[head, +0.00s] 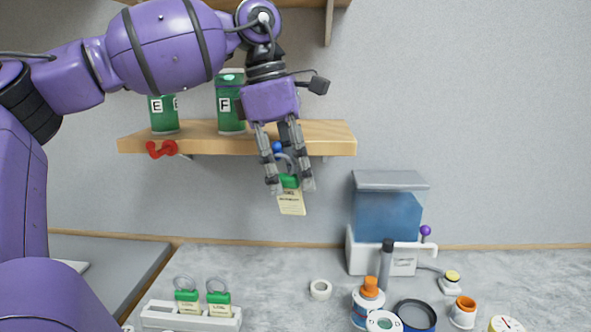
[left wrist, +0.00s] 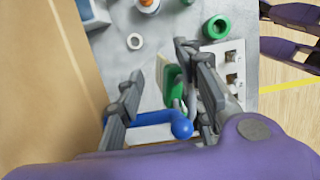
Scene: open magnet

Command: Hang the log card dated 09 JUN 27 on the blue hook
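The blue hook (head: 277,147) sticks out under the shelf's front edge; its ball end shows in the left wrist view (left wrist: 182,128). A log card (head: 291,203) with a green top and cream body hangs upright just below it, its metal ring up by the hook. The green part also shows in the left wrist view (left wrist: 172,88). I cannot read its date or tell whether the ring is around the hook. My left gripper (head: 291,190) points down, its fingers spread either side of the card.
Two more ringed log cards, the left one (head: 187,301) and the right one (head: 219,303), stand in a white rack (head: 160,318). A red hook (head: 160,149) is at the shelf's left. Green canisters stand on the wooden shelf (head: 325,137). A blue tank (head: 388,212) and several small containers crowd the counter's right.

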